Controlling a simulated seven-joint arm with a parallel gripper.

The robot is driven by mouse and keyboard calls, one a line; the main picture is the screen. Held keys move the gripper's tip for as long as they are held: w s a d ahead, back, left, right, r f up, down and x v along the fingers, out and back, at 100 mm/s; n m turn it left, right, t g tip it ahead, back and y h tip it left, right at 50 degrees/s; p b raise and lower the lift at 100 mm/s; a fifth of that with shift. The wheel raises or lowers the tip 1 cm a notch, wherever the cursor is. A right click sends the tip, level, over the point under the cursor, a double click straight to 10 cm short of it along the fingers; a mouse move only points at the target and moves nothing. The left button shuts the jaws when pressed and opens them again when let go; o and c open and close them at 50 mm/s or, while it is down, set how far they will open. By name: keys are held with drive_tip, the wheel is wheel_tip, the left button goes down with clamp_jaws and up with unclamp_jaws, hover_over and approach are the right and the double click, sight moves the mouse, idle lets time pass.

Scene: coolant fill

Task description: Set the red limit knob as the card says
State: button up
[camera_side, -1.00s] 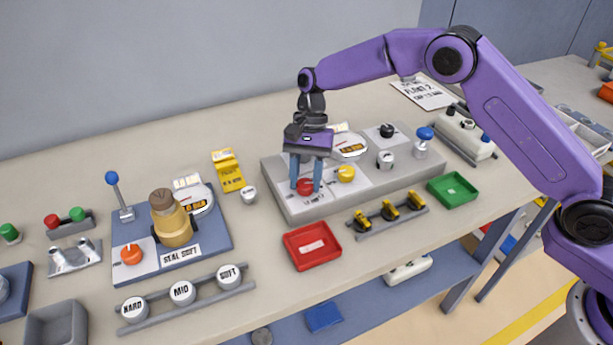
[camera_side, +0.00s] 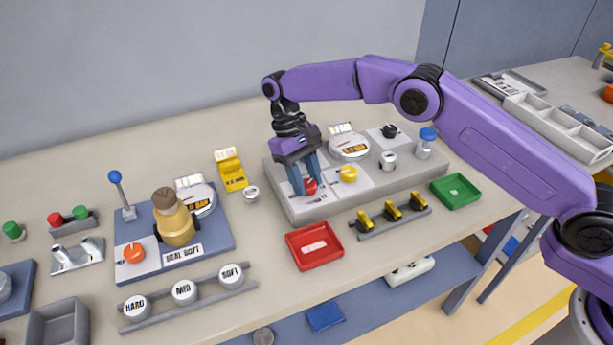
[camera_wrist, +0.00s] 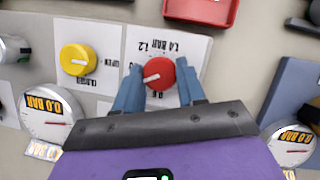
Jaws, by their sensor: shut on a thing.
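The red limit knob (camera_side: 310,186) sits on a white plate at the left of the grey panel (camera_side: 300,211). My gripper (camera_side: 304,187) is down over it, leaning, with a finger on each side. In the wrist view the red knob (camera_wrist: 158,73) lies between the fingertips (camera_wrist: 158,78), and my gripper is shut on it. The knob's white mark points left and slightly down in that view. Upside-down scale labels around it include 1.2 and 1.4 BAR. A yellow card (camera_side: 232,172) stands behind and left of the panel; its writing is too small to read.
A yellow knob (camera_side: 348,174) sits close right of the red one. The panel's gauge (camera_wrist: 48,110) shows 0.0 BAR in the wrist view. A red tray (camera_side: 314,246) lies in front, a green tray (camera_side: 456,191) to the right. A blue panel (camera_side: 215,240) stands left.

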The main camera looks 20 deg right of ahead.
sight(292, 194)
drive_tip(key=n+h, duration=0.1)
drive_tip(key=n, duration=0.2)
drive_tip(key=n+t+h, duration=0.1)
drive_tip(key=n, duration=0.2)
drive_tip(key=shift+s+a+t, duration=0.1)
drive_tip(key=shift+a+t, duration=0.05)
drive_tip(key=shift+t, duration=0.15)
drive_tip(key=n+t, duration=0.1)
drive_tip(key=n, duration=0.2)
drive_tip(key=n+h, duration=0.1)
drive_tip(key=n, duration=0.1)
drive_tip(key=shift+s+n+t, duration=0.1)
drive_tip(key=shift+n+t, duration=0.3)
drive_tip(key=o, duration=1.1)
drive_tip(key=shift+c, duration=0.2)
drive_tip(key=shift+a, duration=0.1)
drive_tip(key=v, duration=0.7)
drive_tip(key=shift+r, duration=0.2)
drive_tip(key=shift+s+r, duration=0.1)
